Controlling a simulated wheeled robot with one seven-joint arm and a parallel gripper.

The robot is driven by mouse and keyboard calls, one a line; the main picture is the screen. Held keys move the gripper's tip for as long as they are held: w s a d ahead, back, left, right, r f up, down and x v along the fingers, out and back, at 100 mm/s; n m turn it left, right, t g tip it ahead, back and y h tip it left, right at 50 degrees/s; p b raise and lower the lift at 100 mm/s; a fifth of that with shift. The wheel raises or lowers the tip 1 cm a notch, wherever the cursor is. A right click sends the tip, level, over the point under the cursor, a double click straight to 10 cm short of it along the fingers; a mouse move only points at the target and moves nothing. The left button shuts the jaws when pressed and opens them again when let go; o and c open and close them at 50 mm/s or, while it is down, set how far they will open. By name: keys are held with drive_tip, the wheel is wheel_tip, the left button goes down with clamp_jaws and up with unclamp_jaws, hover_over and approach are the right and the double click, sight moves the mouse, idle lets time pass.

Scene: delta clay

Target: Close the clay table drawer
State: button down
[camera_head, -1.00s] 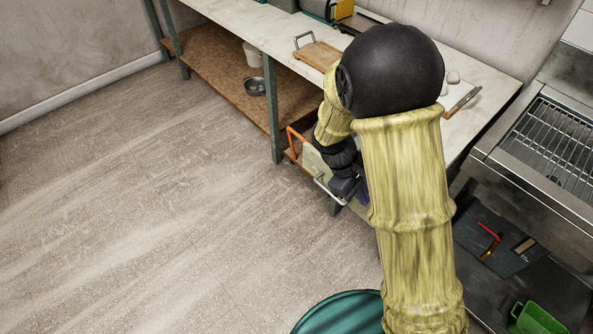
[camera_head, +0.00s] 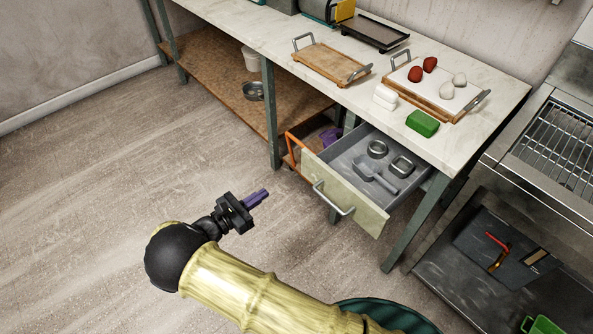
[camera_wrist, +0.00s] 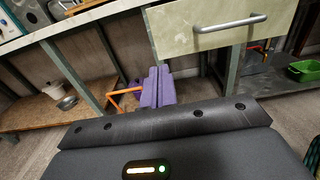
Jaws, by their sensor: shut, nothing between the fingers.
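The clay table drawer (camera_head: 352,151) is pulled well out from under the white table top. Its pale green front (camera_head: 368,213) carries a metal bar handle (camera_head: 333,204). Metal ring shapes (camera_head: 377,149) and a grey scoop (camera_head: 375,175) lie inside. My gripper (camera_head: 262,194) is left of the drawer front and apart from it. Its purple fingers are shut together and empty. In the wrist view the fingers (camera_wrist: 157,87) point ahead, below and left of the drawer front (camera_wrist: 170,34) and its handle (camera_wrist: 230,23).
On the table (camera_head: 300,80) are a wooden tray (camera_head: 325,63), a board (camera_head: 440,102) with red and white lumps, and a green block (camera_head: 422,123). An orange frame (camera_head: 295,150) stands beside the drawer's left end. Floor in front is clear. A metal unit (camera_head: 500,150) stands at right.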

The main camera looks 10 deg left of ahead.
drive_tip(key=shift+w+a, duration=0.1)
drive_tip(key=shift+a, duration=0.05)
approach(304, 166)
drive_tip(key=x, duration=0.7)
idle(0.4)
idle(0.3)
